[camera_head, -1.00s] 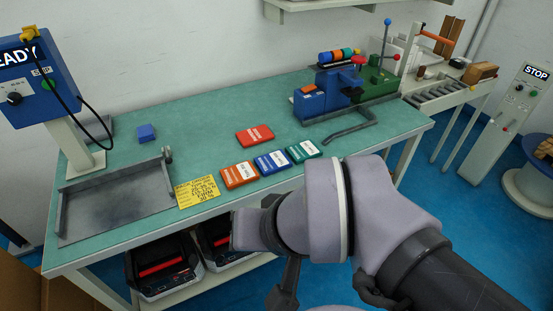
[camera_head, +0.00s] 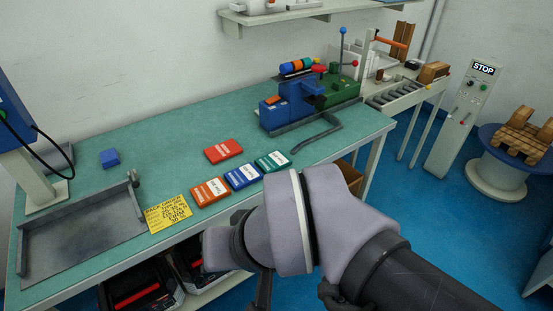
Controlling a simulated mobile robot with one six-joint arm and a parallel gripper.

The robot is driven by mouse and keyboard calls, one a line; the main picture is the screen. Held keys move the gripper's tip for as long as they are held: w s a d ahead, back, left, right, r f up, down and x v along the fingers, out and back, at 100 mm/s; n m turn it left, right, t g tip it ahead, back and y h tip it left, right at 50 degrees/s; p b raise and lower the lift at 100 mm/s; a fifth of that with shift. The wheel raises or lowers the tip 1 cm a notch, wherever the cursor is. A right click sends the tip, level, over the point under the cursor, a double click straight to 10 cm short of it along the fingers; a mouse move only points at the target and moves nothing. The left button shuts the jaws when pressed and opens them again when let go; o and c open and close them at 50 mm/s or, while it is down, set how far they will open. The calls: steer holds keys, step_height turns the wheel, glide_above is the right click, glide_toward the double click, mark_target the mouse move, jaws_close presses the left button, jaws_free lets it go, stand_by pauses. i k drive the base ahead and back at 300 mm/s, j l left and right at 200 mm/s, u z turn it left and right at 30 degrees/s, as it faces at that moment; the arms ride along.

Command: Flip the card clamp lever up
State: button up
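A fixture stands at the back right of the bench, with a blue block (camera_head: 291,108) on its left and a green block (camera_head: 340,90) on its right. A thin upright lever with a blue ball (camera_head: 342,31) rises from the green part. A red knob (camera_head: 319,69) and a smaller red ball (camera_head: 355,63) also show there. I cannot tell which of these is the card clamp lever. My arm fills the lower middle, in front of the bench and well apart from the fixture. Dark parts show below my wrist, but the gripper's fingers cannot be made out clearly.
A red card (camera_head: 223,151), an orange card (camera_head: 210,191), a blue card (camera_head: 242,176) and a green card (camera_head: 272,161) lie on the green bench (camera_head: 150,140). A yellow note (camera_head: 168,212), grey tray (camera_head: 80,240) and small blue block (camera_head: 109,158) are left. A grey bar (camera_head: 322,137) lies before the fixture.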

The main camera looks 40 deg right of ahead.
mark_target(136, 184)
steer(key=i, duration=0.55)
steer(key=i+l, duration=0.1)
steer(key=i, duration=0.5)
steer(key=u, duration=0.05)
